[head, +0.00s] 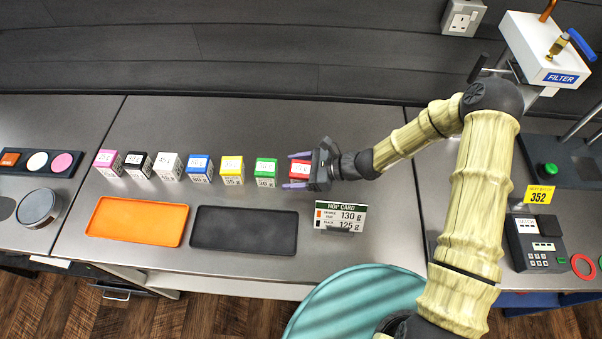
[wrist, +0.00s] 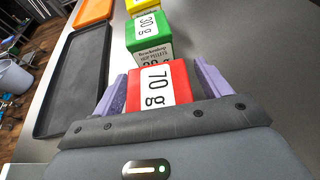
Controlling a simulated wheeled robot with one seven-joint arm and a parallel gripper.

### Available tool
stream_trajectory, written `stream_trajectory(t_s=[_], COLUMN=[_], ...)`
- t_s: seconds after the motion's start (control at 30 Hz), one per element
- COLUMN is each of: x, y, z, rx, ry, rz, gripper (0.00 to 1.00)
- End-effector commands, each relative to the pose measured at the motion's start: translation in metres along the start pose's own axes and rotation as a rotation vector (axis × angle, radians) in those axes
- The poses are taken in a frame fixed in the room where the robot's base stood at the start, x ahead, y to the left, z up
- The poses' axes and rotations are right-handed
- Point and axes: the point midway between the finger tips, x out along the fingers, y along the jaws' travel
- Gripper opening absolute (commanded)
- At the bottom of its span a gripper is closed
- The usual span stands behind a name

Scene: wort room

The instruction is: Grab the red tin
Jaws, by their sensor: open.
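The red tin (head: 299,168) stands at the right end of a row of coloured tins on the grey counter. In the wrist view the red tin (wrist: 158,88) shows a white label reading 70 g. My gripper (head: 296,170) is open, with its purple fingers on either side of the red tin. In the wrist view my gripper (wrist: 160,88) has a finger at the tin's left and another at its right. A gap shows at the right finger; whether the left finger touches the tin I cannot tell. The tin's lower part is hidden by my gripper.
A green tin (head: 265,172) stands just left of the red one, then a yellow tin (head: 232,170) and several more. A black tray (head: 243,230) and an orange tray (head: 138,221) lie in front. A hop card (head: 340,216) stands near my gripper.

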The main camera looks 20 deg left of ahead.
Motion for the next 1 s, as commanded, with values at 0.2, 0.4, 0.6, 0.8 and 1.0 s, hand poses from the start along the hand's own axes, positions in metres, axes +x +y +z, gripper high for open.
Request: stream_trajectory(t_s=[0.2,0.4,0.6,0.8,1.0], x=[0.000,0.000,0.000,-0.003,-0.013], y=[0.000,0.000,0.000,0.000,-0.001], z=[0.000,0.000,0.001,0.008,0.031], rx=[0.000,0.000,0.000,-0.002,-0.006], ry=[0.000,0.000,-0.001,-0.001,-0.001], rz=[0.000,0.000,0.000,0.000,-0.001], gripper=[0.63,0.25,0.25,0.25,0.25])
